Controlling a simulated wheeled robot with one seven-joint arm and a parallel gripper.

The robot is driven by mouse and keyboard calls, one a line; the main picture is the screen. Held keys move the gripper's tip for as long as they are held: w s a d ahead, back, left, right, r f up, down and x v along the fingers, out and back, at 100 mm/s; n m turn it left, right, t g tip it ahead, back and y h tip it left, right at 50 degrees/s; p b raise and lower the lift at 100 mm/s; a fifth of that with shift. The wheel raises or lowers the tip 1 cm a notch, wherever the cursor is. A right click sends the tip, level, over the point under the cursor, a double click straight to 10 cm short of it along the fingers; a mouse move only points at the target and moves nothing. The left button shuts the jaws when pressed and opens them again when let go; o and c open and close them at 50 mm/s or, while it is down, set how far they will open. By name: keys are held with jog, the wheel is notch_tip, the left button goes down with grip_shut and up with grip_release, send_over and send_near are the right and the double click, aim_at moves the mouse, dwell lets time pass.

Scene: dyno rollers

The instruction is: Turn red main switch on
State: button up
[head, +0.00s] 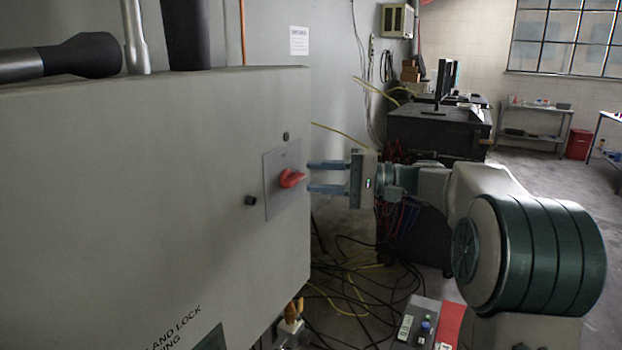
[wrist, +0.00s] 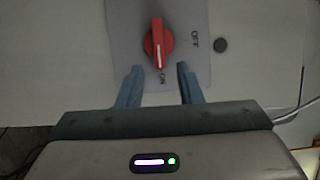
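The red main switch (head: 291,178) is a rotary knob on a grey plate (head: 271,200) on the cabinet's side. In the wrist view the red switch (wrist: 158,44) shows a white pointer line toward the "ON" mark (wrist: 163,80). The "OFF" mark (wrist: 195,42) is to the right of the knob. My gripper (head: 310,177) is in front of the plate with its two blue-grey fingers apart and empty. In the wrist view my gripper (wrist: 160,69) has one finger on each side of the knob's lower end, with gaps to it.
The large grey cabinet (head: 120,200) fills the left side. A small black button (head: 250,200) sits beside the plate. Loose cables (head: 350,270) lie on the floor below my arm. A dark desk with a monitor (head: 441,85) stands behind. Open floor is at the right.

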jog(key=s+d+b, duration=0.1)
jog(key=s+d, duration=0.1)
jog(key=d, duration=0.9)
jog(key=shift+s, duration=0.1)
jog(key=s+a+f+m+g+h, duration=0.1)
jog(key=s+a+f+g+h, duration=0.1)
jog(key=s+a+f+h, duration=0.75)
jog(key=s+d+f+n+h, duration=0.1)
jog(key=s+d+f+h, duration=0.1)
jog(key=s+f, duration=0.2)
jog(key=s+d+f+n+t+h+p, duration=0.1)
jog(key=s+d+f+h, duration=0.1)
jog(key=s+f, duration=0.3)
jog(key=s+d+f+n+h, duration=0.1)
jog(key=s+f+h, duration=0.3)
jog(key=s, duration=0.3)
jog(key=shift+d+f+p, duration=0.4)
jog(key=shift+f, duration=0.05)
